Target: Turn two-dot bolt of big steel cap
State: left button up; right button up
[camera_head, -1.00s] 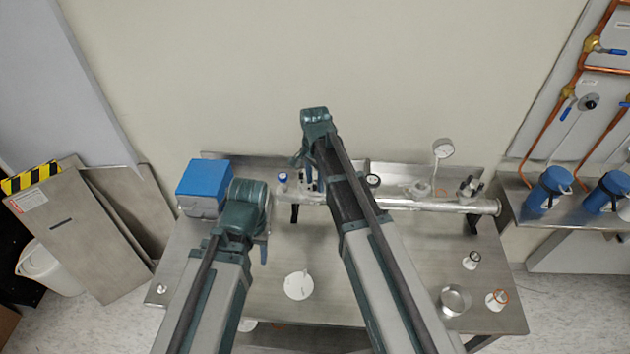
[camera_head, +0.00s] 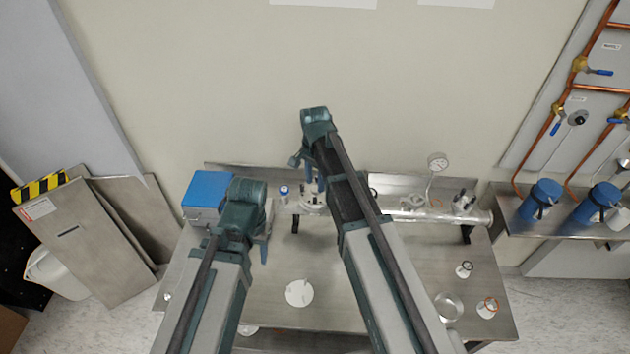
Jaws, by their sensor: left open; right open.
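A long steel vacuum tube (camera_head: 440,214) lies along the back of the bench, partly hidden behind my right arm. A steel flanged fitting (camera_head: 312,205) shows at its left part, below my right gripper (camera_head: 308,172). The big steel cap and its two-dot bolt cannot be made out for sure; the dots are too small to see. My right gripper is open and points down over the fitting; I cannot tell whether it touches anything. My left gripper (camera_head: 264,250) is open and empty, above the bench's left part, in front of the blue box.
The steel bench (camera_head: 380,290) holds a blue box (camera_head: 207,190), a blue-capped part (camera_head: 284,192), a gauge (camera_head: 437,162), a white disc (camera_head: 299,293) and a steel ring (camera_head: 449,307). Small fittings (camera_head: 464,269) stand at right. Leaning panels (camera_head: 85,240) are at left.

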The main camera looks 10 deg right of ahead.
aim_at(315, 197)
notch_tip(315, 197, up, 7)
jog(key=p, duration=0.6)
jog(key=shift+r, duration=0.2)
jog(key=s+a+f+n+b, duration=0.3)
jog(key=s+f+n+b, duration=0.4)
jog(key=s+f+b, duration=0.2)
jog(key=s+a+f+n+h+b, duration=0.1)
jog(key=s+a+f+n+b, duration=0.3)
jog(key=s+f+n+b, duration=0.4)
jog(key=s+f+b, duration=0.2)
jog(key=s, duration=0.2)
jog(key=shift+a, duration=0.3)
jog(key=shift+s+f, duration=0.1)
